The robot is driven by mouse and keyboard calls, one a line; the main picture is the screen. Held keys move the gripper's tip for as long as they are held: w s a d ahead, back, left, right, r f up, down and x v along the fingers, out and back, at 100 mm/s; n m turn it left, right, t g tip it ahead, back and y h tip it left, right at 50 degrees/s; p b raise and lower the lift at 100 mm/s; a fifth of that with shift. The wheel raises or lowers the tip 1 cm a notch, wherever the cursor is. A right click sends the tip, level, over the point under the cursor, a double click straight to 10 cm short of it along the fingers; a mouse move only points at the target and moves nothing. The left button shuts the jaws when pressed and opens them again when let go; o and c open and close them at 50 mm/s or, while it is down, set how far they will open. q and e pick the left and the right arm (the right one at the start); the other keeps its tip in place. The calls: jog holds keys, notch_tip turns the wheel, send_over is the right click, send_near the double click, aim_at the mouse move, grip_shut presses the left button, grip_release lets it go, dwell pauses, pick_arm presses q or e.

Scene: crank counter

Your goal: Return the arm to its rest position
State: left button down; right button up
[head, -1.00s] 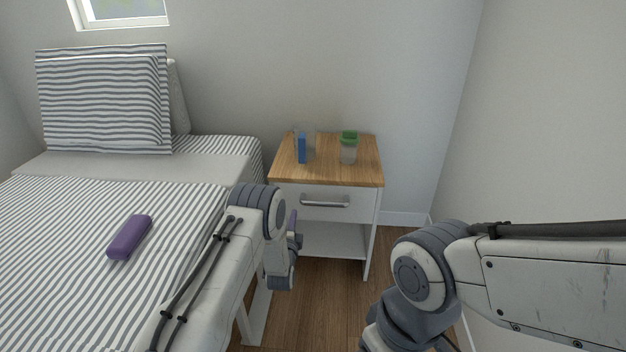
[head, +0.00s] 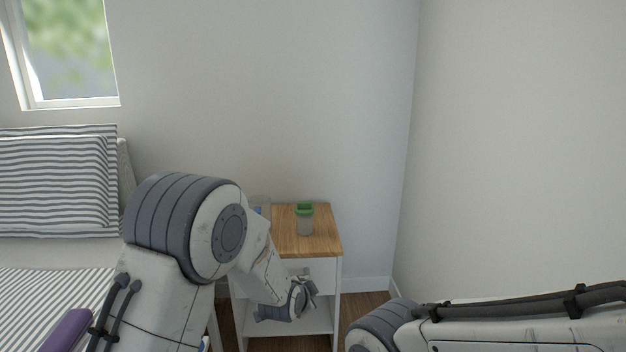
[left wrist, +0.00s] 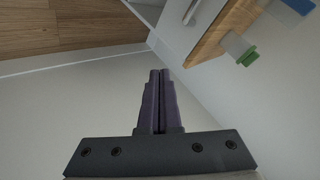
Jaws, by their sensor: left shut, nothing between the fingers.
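My left arm (head: 190,240) comes in from the lower left with its elbow raised. Its gripper (head: 308,287) hangs in front of the nightstand, below the level of its top. In the left wrist view the purple-grey fingers of the gripper (left wrist: 160,73) are together with nothing between them. The elbow and a link of my right arm (head: 500,320) show at the lower right; its gripper is out of view.
A white nightstand with a wooden top (head: 325,242) holds a clear cup with a green lid (head: 304,221). A blue item (head: 258,211) is mostly hidden behind my left arm. A striped bed (head: 50,290) with a purple object (head: 68,330) stands left. Walls close the back and right.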

pick_arm(q)
jog(key=s+d+r+n+g, duration=0.1)
jog(key=s+r+g, duration=0.2)
jog(key=s, duration=0.6)
jog(key=s+d+r+n+g, duration=0.2)
jog(key=s, duration=0.8)
jog(key=s+a+r+n+g+y, duration=0.1)
jog(key=s+a+g, duration=0.15)
jog(key=s, duration=0.75)
jog(key=s+a+r+n+g+y, duration=0.15)
jog(key=s+a, duration=0.25)
jog(key=s, duration=0.5)
notch_tip(320, 180, up, 30)
jog(key=p, duration=2.9)
jog(key=shift+s+a+f+g+h, duration=0.15)
jog(key=shift+s+f+g+h, duration=0.1)
jog(key=shift+s+g+h, duration=0.15)
